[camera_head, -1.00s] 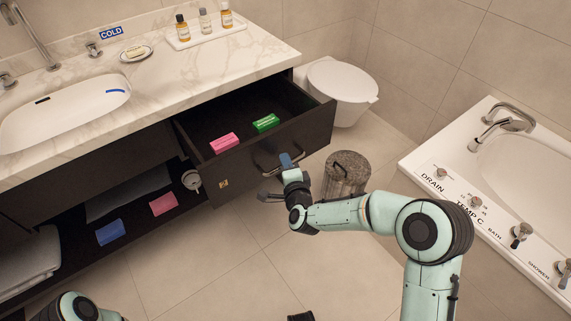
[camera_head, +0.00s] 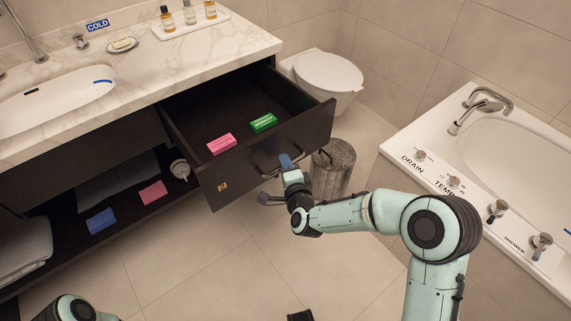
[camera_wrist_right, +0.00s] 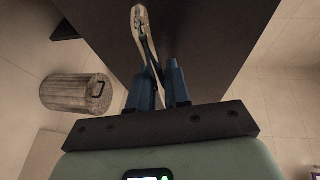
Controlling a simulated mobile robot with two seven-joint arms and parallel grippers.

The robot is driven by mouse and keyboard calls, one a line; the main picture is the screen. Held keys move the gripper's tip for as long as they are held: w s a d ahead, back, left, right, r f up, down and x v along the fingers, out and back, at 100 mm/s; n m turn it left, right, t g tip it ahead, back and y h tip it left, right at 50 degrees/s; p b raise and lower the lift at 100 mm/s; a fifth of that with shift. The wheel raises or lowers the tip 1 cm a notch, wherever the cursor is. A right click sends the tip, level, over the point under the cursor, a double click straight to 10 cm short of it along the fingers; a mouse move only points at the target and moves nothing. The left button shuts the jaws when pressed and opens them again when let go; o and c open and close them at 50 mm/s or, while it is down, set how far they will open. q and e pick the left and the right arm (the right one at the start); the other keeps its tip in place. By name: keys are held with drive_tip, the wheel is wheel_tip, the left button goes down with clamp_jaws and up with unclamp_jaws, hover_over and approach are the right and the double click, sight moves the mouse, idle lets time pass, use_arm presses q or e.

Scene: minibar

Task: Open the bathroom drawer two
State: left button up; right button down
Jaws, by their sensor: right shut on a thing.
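The dark drawer (camera_head: 234,182) under the marble counter stands pulled far out, and its inside shows. A pink box (camera_head: 221,144) and a green box (camera_head: 263,123) lie in it. Its metal handle (camera_wrist_right: 142,28) is on the drawer front. My right gripper (camera_head: 286,163) is at this handle and shut on it; in the right wrist view the blue fingers (camera_wrist_right: 160,85) lie on both sides of the bar. The gripper partly hides the handle in the head view. My left gripper is out of view.
A round bin (camera_head: 333,170) stands close to the right end of the drawer front. The toilet (camera_head: 325,78) is behind it, and the bathtub (camera_head: 478,145) is at the right. An open shelf (camera_head: 125,205) holds boxes and towels.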

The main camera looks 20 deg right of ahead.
drive_tip(key=c, duration=1.2)
unclamp_jaws()
drive_tip(key=shift+o, duration=0.2)
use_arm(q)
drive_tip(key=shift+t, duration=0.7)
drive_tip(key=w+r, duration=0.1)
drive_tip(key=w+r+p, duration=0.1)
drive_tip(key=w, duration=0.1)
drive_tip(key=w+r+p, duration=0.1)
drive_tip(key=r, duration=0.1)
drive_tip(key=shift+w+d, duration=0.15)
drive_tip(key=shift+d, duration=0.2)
use_arm(e)
drive_tip(key=s+r, duration=0.2)
drive_tip(key=s, duration=1.1)
drive_tip(key=shift+a+r, duration=0.2)
drive_tip(key=shift+a, duration=0.1)
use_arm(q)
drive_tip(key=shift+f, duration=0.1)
use_arm(e)
drive_tip(key=shift+f, duration=0.1)
